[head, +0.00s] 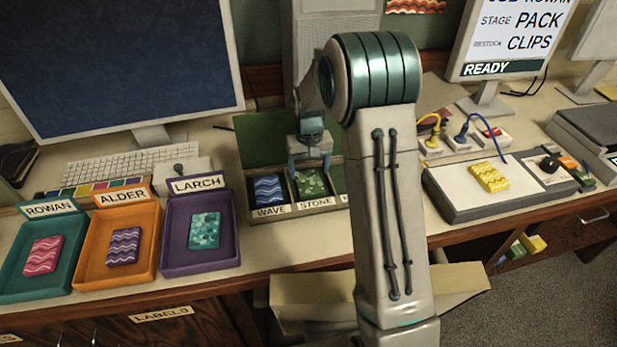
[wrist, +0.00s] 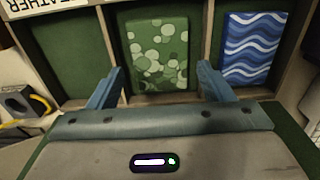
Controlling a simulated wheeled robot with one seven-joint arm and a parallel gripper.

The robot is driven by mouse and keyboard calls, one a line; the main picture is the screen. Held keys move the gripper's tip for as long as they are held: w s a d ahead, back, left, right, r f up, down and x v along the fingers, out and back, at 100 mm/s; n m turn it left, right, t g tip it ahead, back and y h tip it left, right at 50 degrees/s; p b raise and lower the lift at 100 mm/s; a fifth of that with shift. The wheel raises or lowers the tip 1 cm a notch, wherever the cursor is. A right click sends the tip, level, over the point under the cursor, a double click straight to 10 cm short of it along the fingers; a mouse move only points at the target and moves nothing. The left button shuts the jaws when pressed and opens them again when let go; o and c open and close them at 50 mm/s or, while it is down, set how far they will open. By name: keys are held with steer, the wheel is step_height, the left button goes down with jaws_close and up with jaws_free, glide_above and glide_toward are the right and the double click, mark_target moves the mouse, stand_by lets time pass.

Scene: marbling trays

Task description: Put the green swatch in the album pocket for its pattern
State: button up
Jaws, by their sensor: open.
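The green swatch (head: 312,183), patterned with pale round spots, lies in the album (head: 322,204) pocket labelled STONE. It also shows in the wrist view (wrist: 157,52), in the middle pocket. My gripper (head: 309,163) is directly above that pocket. In the wrist view my gripper (wrist: 160,78) is open, its blue fingers apart on either side of the swatch's near end. A blue wavy swatch (head: 268,189) lies in the WAVE pocket beside it. The pocket by the FEATHER label (wrist: 46,14) looks empty in the wrist view; my arm hides most of it in the head view.
Left of the album stand the ROWAN tray (head: 20,289), ALDER tray (head: 93,277) and LARCH tray (head: 178,263), each holding one swatch. A yellow wavy swatch (head: 489,177) lies on a flat device (head: 450,205) at right. A monitor (head: 110,60) stands behind the trays.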

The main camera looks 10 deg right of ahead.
mark_target(309, 182)
step_height(309, 182, up, 8)
steer(key=s+r+t, duration=0.1)
steer(key=s+r, duration=0.6)
steer(key=s, duration=1.2)
steer(key=s+t, duration=0.1)
steer(key=s, duration=0.4)
steer(key=s+f+t, duration=0.1)
steer(key=s, duration=0.4)
steer(key=shift+s+a, duration=0.15)
steer(key=shift+r, duration=0.1)
